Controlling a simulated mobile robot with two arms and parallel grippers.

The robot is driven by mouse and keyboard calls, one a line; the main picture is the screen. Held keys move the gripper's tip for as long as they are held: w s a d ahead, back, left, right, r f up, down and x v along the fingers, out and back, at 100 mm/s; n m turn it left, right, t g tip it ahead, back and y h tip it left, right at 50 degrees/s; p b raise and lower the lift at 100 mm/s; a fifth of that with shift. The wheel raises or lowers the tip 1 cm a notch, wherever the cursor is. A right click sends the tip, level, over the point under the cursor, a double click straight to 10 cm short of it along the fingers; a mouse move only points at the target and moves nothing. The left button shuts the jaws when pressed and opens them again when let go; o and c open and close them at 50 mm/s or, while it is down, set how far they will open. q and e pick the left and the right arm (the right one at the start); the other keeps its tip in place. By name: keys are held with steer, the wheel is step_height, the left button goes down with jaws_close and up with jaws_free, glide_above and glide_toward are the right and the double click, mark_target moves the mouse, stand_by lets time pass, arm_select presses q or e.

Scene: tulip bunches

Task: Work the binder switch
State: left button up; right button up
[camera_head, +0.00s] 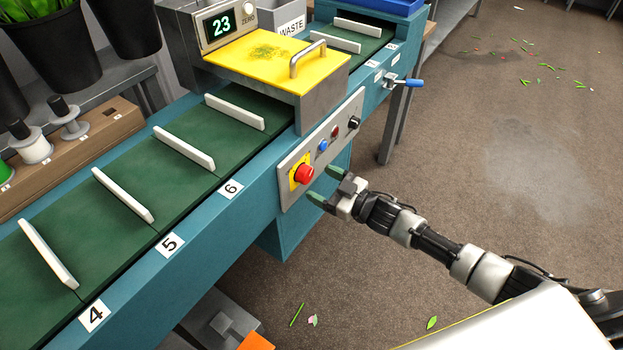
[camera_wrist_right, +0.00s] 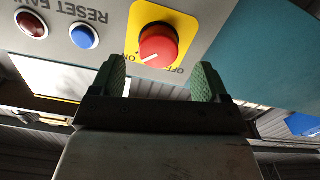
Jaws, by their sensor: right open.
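The binder switch is a red round knob (camera_head: 303,174) on a yellow plate, set in the grey control panel on the side of the teal machine. In the right wrist view the knob (camera_wrist_right: 158,45) shows large, with upside-down ON and OFF labels beside it. A white mark on its face sits on the side near the ON label. My right gripper (camera_head: 323,185) is open and empty, just in front of the panel. In the wrist view its green fingertips (camera_wrist_right: 160,78) are spread to either side below the knob, apart from it. My left gripper is out of view.
A blue button (camera_head: 323,145), a red lamp (camera_head: 335,131) and a black knob (camera_head: 353,122) share the panel. A yellow cover (camera_head: 265,60) with a handle stands above. The green belt (camera_head: 120,185) with white dividers runs left. Open floor lies right.

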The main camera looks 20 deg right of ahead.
mark_target(309, 177)
steer(key=shift+x, duration=1.85)
steer(key=shift+d, duration=0.1)
steer(key=c, duration=0.9)
